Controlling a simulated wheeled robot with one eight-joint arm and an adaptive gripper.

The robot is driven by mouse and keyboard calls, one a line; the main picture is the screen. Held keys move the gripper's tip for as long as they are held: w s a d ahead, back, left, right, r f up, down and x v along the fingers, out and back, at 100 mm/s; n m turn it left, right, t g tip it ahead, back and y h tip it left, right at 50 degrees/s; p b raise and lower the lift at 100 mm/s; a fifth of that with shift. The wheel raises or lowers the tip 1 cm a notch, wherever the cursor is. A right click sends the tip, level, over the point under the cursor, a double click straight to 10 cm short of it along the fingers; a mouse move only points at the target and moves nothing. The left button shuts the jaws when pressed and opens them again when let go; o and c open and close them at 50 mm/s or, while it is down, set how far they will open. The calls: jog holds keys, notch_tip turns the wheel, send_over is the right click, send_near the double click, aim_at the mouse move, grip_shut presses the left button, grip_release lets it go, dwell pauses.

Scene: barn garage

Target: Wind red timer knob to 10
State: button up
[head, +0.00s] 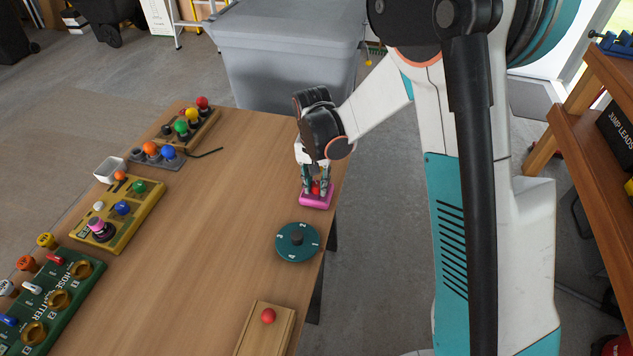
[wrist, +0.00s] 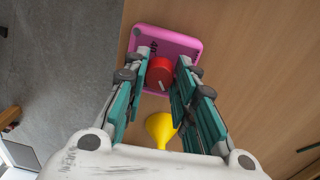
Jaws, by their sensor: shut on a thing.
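The red timer knob (wrist: 160,72) sits on a pink timer base (wrist: 176,38) near the table's right edge. The knob has a short white mark on its near side. Dark, partly covered figures show on the base beyond it. In the head view, the pink base (head: 316,203) and a bit of the red knob (head: 316,188) show below my gripper (head: 317,181). My gripper (wrist: 163,62) points down with a finger on each side of the knob, shut on it. The fingers hide parts of the base and most of its markings.
A teal dial disc (head: 297,252) and a wooden block with a red ball (head: 268,316) lie nearer. Several coloured control boards line the table's left side. A yellow funnel-shaped thing (wrist: 160,128) shows beyond the timer's near edge. The table's middle is clear.

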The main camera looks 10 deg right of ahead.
aim_at(314, 184)
jog(key=shift+m, duration=0.6)
jog(key=o, duration=1.1)
jog(key=shift+r, duration=0.1)
jog(key=r, duration=1.1)
jog(key=shift+w+a+r, duration=0.1)
jog(key=shift+a+r, duration=0.15)
jog(key=shift+r, duration=0.15)
